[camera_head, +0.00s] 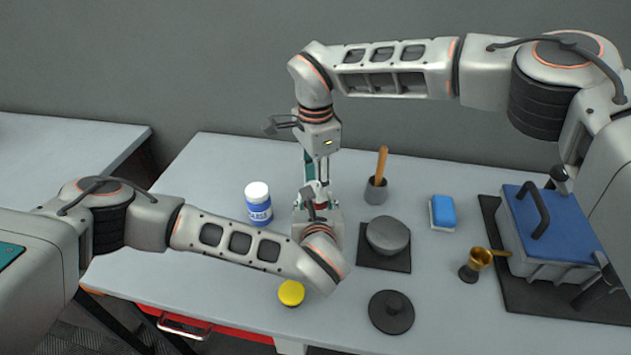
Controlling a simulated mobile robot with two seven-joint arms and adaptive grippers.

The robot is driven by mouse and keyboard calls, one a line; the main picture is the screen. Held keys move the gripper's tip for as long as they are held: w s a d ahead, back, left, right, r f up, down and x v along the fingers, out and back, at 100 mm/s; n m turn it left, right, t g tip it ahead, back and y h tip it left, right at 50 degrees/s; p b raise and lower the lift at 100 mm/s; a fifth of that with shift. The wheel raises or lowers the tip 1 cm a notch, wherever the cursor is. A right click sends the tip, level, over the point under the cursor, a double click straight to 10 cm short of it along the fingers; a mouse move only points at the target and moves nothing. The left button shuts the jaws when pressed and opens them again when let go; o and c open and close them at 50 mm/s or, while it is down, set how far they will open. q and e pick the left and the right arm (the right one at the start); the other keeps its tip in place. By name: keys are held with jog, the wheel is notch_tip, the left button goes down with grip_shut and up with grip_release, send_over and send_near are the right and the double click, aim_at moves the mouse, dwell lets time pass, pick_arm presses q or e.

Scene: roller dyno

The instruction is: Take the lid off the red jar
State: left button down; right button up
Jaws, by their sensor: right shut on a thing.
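I cannot clearly make out the red jar or its lid; the place where my two grippers meet is crowded and partly covered. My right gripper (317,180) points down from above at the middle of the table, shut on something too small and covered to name. My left gripper (315,197) reaches away over the table just below it, close to the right fingertips. Its own wrist partly covers it, so I cannot tell whether its fingers are open or shut.
A blue jar with white lid (259,206) stands left of the grippers, a yellow lid (291,292) in front.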

jog(key=shift+r, duration=0.15)
dwell(0.6)
jog(key=shift+r, duration=0.95)
jog(key=shift+r, duration=0.1)
jog(key=shift+r, duration=1.9)
pick_arm(q)
jog(key=c, duration=1.2)
grip_release()
jog(key=shift+c, duration=0.2)
jog(key=shift+s, duration=0.15)
jog(key=v, duration=1)
jog(key=shift+s+r, duration=0.15)
jog(key=shift+s, duration=0.15)
jog(key=shift+s+r, duration=0.25)
jog(key=shift+s, duration=0.25)
